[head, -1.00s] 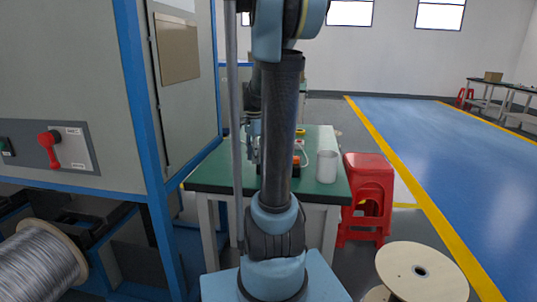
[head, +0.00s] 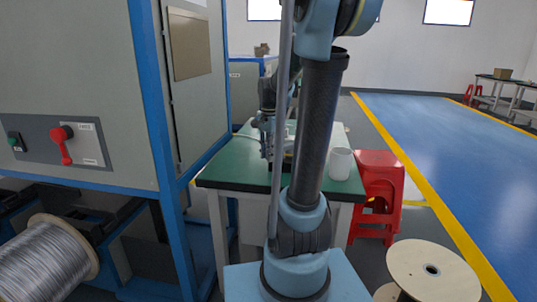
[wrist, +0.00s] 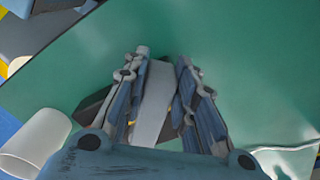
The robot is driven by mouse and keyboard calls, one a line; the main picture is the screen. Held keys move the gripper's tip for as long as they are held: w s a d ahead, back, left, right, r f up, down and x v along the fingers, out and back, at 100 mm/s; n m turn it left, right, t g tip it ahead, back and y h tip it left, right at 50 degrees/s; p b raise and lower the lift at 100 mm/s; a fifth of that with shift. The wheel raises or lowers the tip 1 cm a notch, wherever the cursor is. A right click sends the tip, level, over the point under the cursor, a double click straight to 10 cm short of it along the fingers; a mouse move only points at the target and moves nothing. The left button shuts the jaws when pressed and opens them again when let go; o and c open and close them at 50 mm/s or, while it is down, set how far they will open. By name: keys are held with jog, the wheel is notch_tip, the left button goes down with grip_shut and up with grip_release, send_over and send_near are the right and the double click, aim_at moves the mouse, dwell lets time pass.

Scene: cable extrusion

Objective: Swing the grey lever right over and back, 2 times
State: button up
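A light grey flat bar, which looks like the grey lever (wrist: 154,105), shows in the wrist view between the two fingers of my gripper (wrist: 162,60). A dark body lies below and beside it, over the green table top. The fingers are spread, with a gap between the bar and the right finger; I cannot tell whether the left finger touches it. In the head view my gripper (head: 268,137) hangs low over the green table (head: 232,168), partly behind my own arm. The lever cannot be made out there.
A white cup (head: 340,163) stands on the table's right side; it also shows in the wrist view (wrist: 35,140). A red stool (head: 378,190) is right of the table. A machine cabinet with a red switch (head: 63,145) stands left. Spools lie at front left (head: 45,262) and right (head: 432,270).

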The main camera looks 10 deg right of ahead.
jog(key=o, duration=0.4)
jog(key=shift+w+d, duration=0.15)
notch_tip(320, 180, up, 12)
jog(key=shift+f, duration=0.1)
dwell(0.4)
jog(key=s+f+n, duration=0.4)
jog(key=s+f, duration=0.3)
jog(key=s+a+f+n+t, duration=0.1)
jog(key=s+f+n, duration=0.3)
jog(key=s+f, duration=0.3)
jog(key=s+f+n+t, duration=0.1)
jog(key=s+f+n, duration=0.4)
jog(key=s, duration=0.3)
jog(key=shift+s+a+f, duration=0.1)
jog(key=shift+a+f, duration=0.05)
jog(key=shift+f, duration=0.75)
